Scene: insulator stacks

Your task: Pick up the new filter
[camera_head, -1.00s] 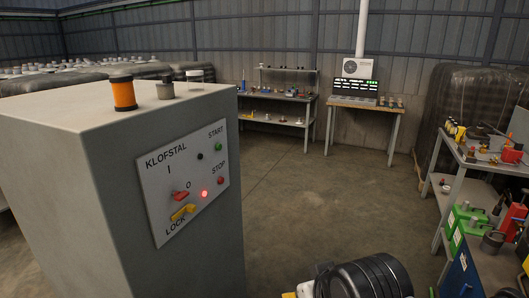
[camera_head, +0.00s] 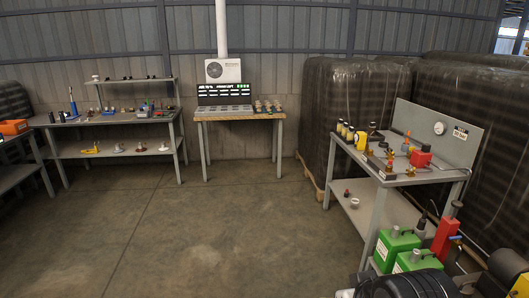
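I cannot pick out the new filter for certain; many parts on the benches are too small to tell. Small bottles with yellow and black parts (camera_head: 346,131) stand on the right bench (camera_head: 432,176). A small white round part (camera_head: 354,203) sits on that bench's lower shelf. Small brownish pieces (camera_head: 266,107) stand on the wooden-topped table (camera_head: 240,117) at the back. A black ribbed rounded body (camera_head: 405,286) at the bottom edge looks like part of my arm. My gripper's fingers are not visible.
Green boxes (camera_head: 394,246) and a red block (camera_head: 445,236) stand at the lower right, close to the black body. A shelved bench (camera_head: 118,118) stands at the back left. Dark wrapped stacks (camera_head: 352,100) line the right. The middle floor (camera_head: 215,225) is clear.

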